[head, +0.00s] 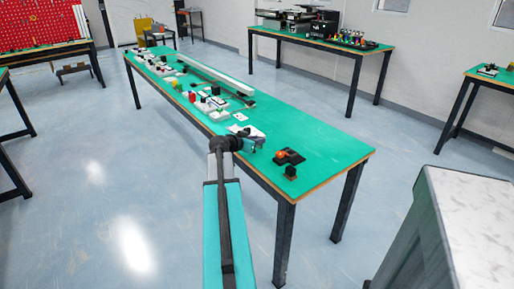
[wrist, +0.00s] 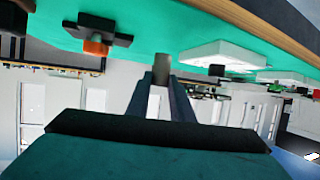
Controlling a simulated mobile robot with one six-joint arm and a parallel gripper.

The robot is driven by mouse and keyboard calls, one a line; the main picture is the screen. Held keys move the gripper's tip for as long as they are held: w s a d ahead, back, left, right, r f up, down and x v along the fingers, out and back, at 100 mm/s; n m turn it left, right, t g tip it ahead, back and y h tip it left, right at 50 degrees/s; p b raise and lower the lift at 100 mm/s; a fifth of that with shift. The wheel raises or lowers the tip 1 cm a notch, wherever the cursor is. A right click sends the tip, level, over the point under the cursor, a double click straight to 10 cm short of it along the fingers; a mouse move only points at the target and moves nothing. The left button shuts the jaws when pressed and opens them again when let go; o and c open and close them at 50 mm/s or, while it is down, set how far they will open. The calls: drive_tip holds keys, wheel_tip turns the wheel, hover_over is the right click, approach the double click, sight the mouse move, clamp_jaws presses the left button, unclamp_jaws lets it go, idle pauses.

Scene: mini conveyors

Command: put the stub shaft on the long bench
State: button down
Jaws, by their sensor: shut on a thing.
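The long bench (head: 322,142) has a green top with a wooden edge and dark legs, and stands in the middle of the head view. Its green top (wrist: 155,35) crosses the upper part of the wrist view, which looks upside down. My gripper (wrist: 163,88) is shut on the stub shaft (wrist: 161,68), a short grey cylinder sticking out past the fingertips. The shaft's end shows against the green top; I cannot tell whether it touches. In the head view my gripper (head: 254,138) is over the near part of the bench, and the shaft cannot be made out there.
A black piece with an orange part (head: 289,156) lies right of my gripper, with a small black block (head: 290,172) nearer the front edge. Several small parts and a long pale conveyor (head: 212,76) fill the far half. The bench's right end is clear.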

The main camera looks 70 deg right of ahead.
drive_tip(key=shift+f, duration=0.1)
drive_tip(key=shift+f, duration=1.65)
drive_tip(key=shift+f, duration=0.15)
drive_tip(key=c, duration=1.6)
unclamp_jaws()
drive_tip(key=shift+o, duration=0.2)
drive_tip(key=shift+r, duration=0.25)
drive_tip(key=v, duration=1.2)
drive_tip(key=shift+b, duration=0.4)
